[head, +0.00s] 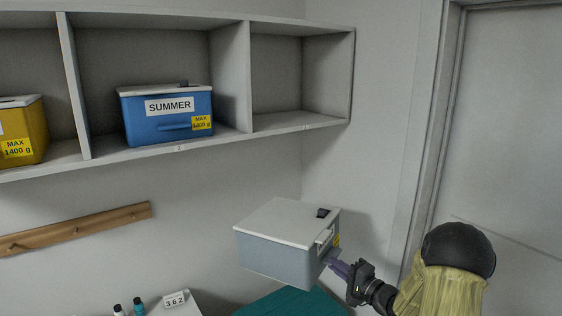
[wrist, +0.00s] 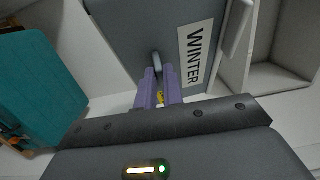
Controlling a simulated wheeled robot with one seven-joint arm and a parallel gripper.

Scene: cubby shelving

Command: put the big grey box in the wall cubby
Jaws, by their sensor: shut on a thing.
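The big grey box (head: 280,262) has a pale lid and a dark latch, and hangs in the air below the shelf in the head view. My gripper (head: 336,264) is shut on the handle at its right-hand face. In the wrist view the grey box (wrist: 135,32) shows a WINTER label, and the purple fingers of my gripper (wrist: 158,92) close around its handle. The wall cubby shelf (head: 240,131) is above and behind the box. Its rightmost compartment (head: 278,78) is empty. A blue SUMMER box (head: 168,131) fills much of the middle compartment.
A yellow box (head: 24,132) stands in the left compartment. A wooden peg rail (head: 75,229) is on the wall below. A teal surface (head: 290,303) lies under the grey box. A small table (head: 190,306) holds bottles and a 362 sign. A door frame (head: 430,130) is at right.

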